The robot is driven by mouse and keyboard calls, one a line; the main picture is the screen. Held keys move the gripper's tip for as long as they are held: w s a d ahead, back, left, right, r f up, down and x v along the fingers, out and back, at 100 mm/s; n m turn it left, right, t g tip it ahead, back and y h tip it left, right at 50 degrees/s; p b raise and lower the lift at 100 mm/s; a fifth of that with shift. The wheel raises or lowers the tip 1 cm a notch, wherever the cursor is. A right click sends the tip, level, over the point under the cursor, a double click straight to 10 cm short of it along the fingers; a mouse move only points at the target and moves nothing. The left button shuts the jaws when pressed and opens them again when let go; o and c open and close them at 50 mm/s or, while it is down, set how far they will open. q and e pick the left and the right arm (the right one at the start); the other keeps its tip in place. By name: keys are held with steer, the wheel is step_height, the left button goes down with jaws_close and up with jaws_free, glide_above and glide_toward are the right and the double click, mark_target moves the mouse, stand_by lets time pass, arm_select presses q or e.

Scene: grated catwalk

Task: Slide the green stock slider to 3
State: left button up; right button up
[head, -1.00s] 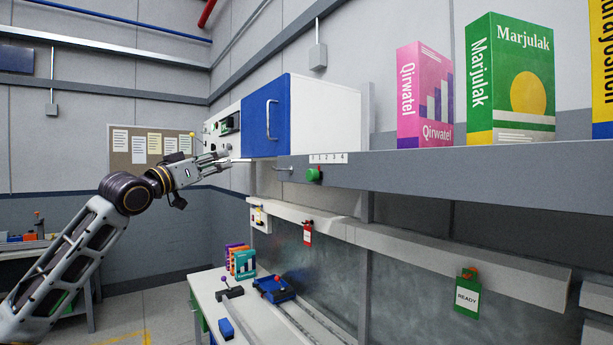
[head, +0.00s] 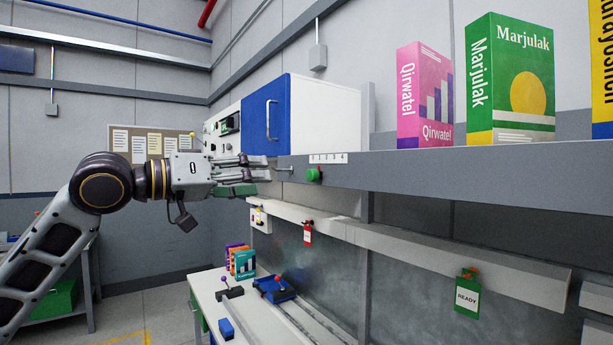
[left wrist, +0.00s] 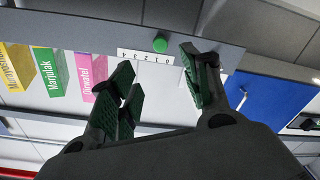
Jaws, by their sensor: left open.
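The green stock slider (head: 313,174) is a round green knob on the front edge of the grey shelf (head: 450,165). It sits near the left end of a white number scale (head: 328,158) in the head view. It also shows in the left wrist view (left wrist: 160,44), where the scale (left wrist: 145,57) reads upside down and the knob is near the low numbers. My left gripper (head: 262,174) is open and empty, left of the knob and apart from it. In the left wrist view its fingers (left wrist: 160,75) stand either side of the knob's direction. My right gripper is not in view.
A blue-doored cabinet (head: 266,115) with a handle is just above my left gripper. Pink (head: 425,95) and green (head: 511,80) boxes stand on the shelf. A workbench (head: 215,290) is below.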

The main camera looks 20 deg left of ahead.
mark_target(309, 175)
arm_select(q)
steer(key=shift+w, duration=0.15)
steer(key=p+x, duration=0.5)
steer(key=x, duration=0.7)
steer(key=shift+w+d+r, duration=0.1)
steer(key=shift+w+d, duration=0.1)
steer(key=shift+w, duration=0.05)
steer(key=shift+w+d, duration=0.3)
steer(key=shift+w, duration=0.1)
jaws_close()
